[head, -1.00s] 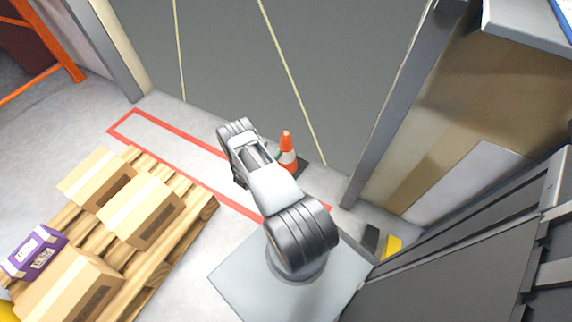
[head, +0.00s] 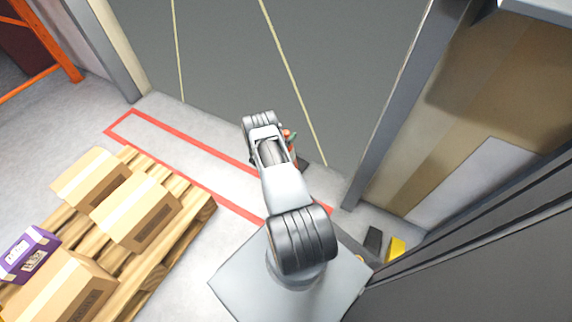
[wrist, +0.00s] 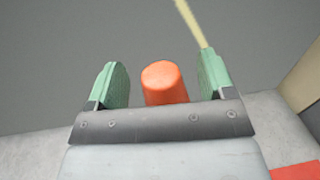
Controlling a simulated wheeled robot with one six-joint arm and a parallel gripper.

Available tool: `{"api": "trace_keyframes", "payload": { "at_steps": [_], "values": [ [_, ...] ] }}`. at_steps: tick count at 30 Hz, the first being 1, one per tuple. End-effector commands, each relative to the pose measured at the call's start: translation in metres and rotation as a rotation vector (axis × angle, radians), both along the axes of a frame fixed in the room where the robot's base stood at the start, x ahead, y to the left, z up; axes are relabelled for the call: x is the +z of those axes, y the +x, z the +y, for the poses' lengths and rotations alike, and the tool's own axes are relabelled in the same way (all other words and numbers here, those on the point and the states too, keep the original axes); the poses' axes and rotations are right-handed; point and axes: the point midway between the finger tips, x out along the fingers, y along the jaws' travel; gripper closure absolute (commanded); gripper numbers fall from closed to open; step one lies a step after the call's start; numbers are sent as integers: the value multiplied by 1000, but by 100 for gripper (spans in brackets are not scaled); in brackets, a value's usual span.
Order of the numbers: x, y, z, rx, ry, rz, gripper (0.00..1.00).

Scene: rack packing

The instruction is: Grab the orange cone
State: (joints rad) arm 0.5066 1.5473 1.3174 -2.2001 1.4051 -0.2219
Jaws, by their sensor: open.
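The orange cone (wrist: 165,84) shows its top in the wrist view, between the two green finger pads of my gripper (wrist: 160,82). The gripper is open, with a gap on each side of the cone. The lower part of the cone is hidden behind the gripper body. In the head view only slivers of the cone (head: 292,150) show at the right edge of my arm, which covers most of it. My gripper's fingers are mostly hidden by the arm there.
A wooden pallet (head: 180,235) with cardboard boxes (head: 137,210) and a purple box (head: 27,255) stands at the left. A red floor outline (head: 170,170) runs near it. A doorway post (head: 395,110) stands at the right. Grey floor beyond is clear.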

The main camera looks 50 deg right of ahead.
Motion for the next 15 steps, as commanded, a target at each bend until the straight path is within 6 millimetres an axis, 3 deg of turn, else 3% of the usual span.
{"api": "trace_keyframes", "payload": {
  "at_steps": [8, 15],
  "values": [
    [0, 1, -6, 0, 0, 1, 24],
    [0, 1, -6, 0, 0, 1, 47]
  ]
}}
